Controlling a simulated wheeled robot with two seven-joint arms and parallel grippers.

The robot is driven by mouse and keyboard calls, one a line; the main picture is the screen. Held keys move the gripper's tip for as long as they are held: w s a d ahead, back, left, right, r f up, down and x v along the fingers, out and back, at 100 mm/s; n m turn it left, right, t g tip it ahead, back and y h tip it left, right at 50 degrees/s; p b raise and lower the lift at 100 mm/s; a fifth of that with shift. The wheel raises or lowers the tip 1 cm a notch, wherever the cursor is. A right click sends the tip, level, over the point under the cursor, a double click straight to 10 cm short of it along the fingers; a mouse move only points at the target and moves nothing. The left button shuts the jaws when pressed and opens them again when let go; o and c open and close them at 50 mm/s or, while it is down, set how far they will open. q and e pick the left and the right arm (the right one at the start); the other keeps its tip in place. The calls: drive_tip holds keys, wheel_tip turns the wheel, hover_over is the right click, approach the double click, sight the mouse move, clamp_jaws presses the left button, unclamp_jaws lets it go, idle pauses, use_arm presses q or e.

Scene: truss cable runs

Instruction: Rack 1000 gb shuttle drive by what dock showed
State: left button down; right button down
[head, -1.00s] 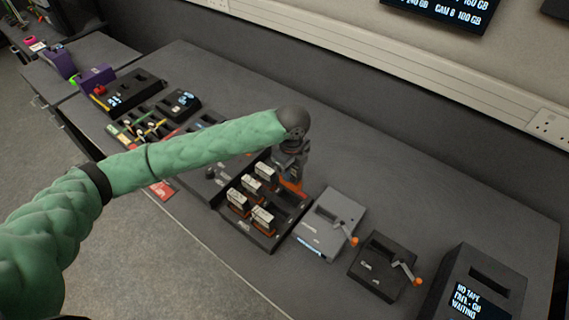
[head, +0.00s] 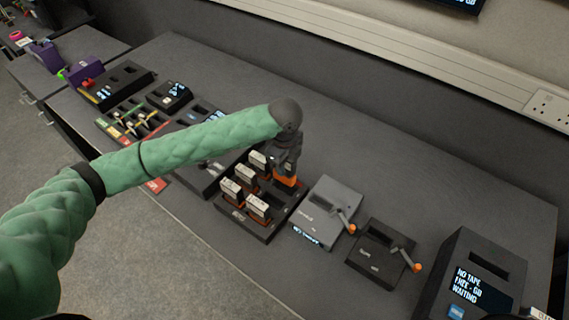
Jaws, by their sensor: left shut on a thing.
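My left gripper (head: 287,166) points down at the far right corner of the black rack tray. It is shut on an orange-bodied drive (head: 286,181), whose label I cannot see. Whether the drive's lower end is in a slot or just above it I cannot tell. The black rack (head: 262,234) holds several drives with white labels and orange lower parts, such as the front one (head: 258,206); their print is too small to read. The grey dock (head: 326,205) stands right of the rack, with a small lit screen and an orange-tipped lever. My right gripper is not in view.
A dark box with an orange-tipped lever (head: 375,258) and a tall black unit (head: 455,255) reading "NO TAPE" and "WAITING" stand to the right. Black trays (head: 118,84) and small devices lie at the left. The bench behind the docks is clear.

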use_arm(q)
drive_tip(key=shift+f+b, duration=0.45)
drive_tip(key=shift+f, duration=1.05)
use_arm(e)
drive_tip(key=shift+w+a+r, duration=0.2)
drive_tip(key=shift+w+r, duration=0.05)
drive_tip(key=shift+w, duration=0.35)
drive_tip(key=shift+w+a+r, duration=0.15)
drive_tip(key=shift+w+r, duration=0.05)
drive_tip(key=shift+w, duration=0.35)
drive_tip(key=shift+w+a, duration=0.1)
use_arm(q)
drive_tip(key=shift+p, duration=0.35)
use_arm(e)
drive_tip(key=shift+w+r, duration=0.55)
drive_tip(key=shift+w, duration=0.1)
